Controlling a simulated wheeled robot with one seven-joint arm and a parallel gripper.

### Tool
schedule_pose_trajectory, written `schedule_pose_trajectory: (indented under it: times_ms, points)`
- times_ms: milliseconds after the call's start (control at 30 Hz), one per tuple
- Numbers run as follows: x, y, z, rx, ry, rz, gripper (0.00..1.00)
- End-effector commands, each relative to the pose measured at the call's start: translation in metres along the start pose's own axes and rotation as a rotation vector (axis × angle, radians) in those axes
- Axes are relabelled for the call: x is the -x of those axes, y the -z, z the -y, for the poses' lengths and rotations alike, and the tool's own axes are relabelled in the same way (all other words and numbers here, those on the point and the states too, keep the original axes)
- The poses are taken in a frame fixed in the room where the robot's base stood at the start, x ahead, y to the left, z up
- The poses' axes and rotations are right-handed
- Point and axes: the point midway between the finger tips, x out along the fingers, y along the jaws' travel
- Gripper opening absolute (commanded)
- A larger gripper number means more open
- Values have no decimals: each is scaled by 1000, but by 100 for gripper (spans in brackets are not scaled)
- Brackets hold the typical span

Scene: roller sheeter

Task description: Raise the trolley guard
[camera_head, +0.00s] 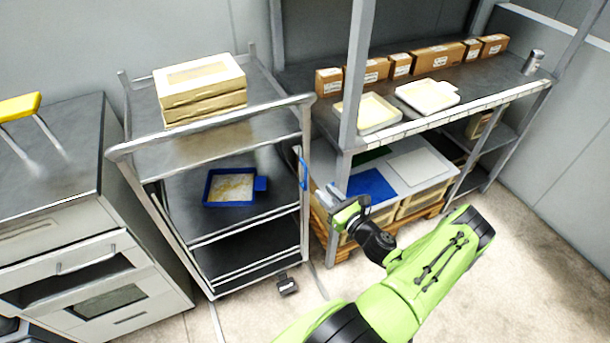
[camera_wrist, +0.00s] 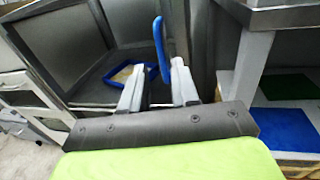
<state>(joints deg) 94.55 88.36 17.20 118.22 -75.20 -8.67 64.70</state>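The trolley (camera_head: 215,132) is a grey metal rack with several shelves, left of centre. An upright blue handle (camera_head: 303,171) sits on its right side, by the front right post. I cannot clearly tell which part is the guard. My gripper (camera_head: 326,197) is just right of and slightly below this handle in the head view. In the wrist view, my gripper (camera_wrist: 158,84) is open, with a gap between its two fingers. The blue handle (camera_wrist: 161,48) shows beyond the fingertips, its lower end between them in the picture. I see no grip on it.
Boxes (camera_head: 202,92) lie on the trolley's top, and a blue tray (camera_head: 230,186) stands on a shelf below. A steel rack (camera_head: 420,116) stands close on the right, its front post (camera_head: 353,75) near my gripper. A drawer cabinet (camera_head: 70,230) is left. Floor is open at lower right.

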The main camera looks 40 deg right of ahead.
Motion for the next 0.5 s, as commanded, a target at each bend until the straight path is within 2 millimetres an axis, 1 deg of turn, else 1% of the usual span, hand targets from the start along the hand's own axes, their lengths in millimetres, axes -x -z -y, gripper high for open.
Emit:
schedule_pose_trajectory:
  times_ms: [33,100,300,400,500]
  points:
    - [-13,2,-1,4,-6,0,30]
    - [-32,1,-2,5,-6,2,30]
    - [-78,1,-2,5,-5,1,30]
    - [-94,1,-1,5,-5,0,30]
    - [-101,1,-1,4,-3,-2,30]
